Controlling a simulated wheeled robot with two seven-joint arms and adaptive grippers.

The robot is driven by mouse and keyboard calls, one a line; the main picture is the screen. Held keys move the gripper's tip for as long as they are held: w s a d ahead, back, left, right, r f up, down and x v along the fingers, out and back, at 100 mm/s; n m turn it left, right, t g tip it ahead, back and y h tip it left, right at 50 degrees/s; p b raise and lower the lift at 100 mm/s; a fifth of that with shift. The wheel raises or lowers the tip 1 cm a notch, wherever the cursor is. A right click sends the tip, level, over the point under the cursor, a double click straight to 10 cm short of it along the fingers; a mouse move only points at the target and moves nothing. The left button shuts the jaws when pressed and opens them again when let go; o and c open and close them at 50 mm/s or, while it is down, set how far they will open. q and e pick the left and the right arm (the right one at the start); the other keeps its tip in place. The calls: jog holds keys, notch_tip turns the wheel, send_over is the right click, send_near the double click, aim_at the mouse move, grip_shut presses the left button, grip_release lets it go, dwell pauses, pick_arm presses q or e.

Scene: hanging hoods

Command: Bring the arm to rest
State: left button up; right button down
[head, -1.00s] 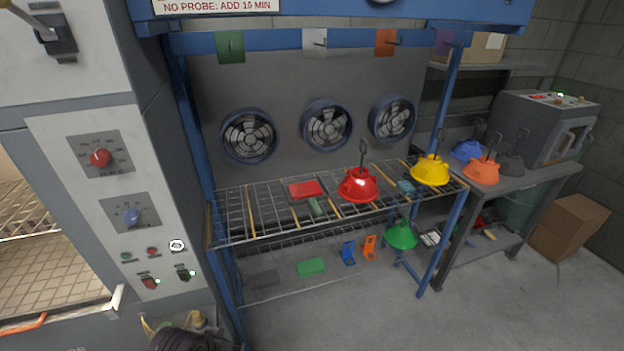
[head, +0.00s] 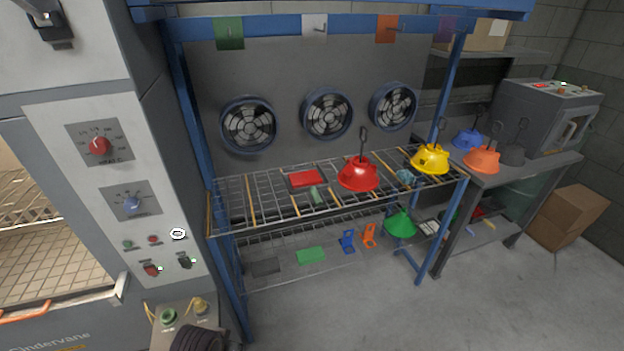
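Neither of my grippers shows in the head view. A dark ribbed shape (head: 200,338) shows at the bottom edge, left of middle; it is cut off and I cannot tell what it is. A red hood (head: 358,174) and a yellow hood (head: 430,159) stand upright on the wire rack (head: 232,213), each with a hook on top. A green hood (head: 400,223) sits lower down at the right. Blue (head: 467,138), orange (head: 482,160) and dark grey (head: 512,155) hoods stand on the bench at the right.
A tall control cabinet (head: 75,205) stands at the left, with a small button box (head: 182,312) below it. Blue rack posts (head: 447,235) frame the rack, with fans behind. A grey machine (head: 545,120) and a cardboard box (head: 567,217) are at the right. The front right floor is clear.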

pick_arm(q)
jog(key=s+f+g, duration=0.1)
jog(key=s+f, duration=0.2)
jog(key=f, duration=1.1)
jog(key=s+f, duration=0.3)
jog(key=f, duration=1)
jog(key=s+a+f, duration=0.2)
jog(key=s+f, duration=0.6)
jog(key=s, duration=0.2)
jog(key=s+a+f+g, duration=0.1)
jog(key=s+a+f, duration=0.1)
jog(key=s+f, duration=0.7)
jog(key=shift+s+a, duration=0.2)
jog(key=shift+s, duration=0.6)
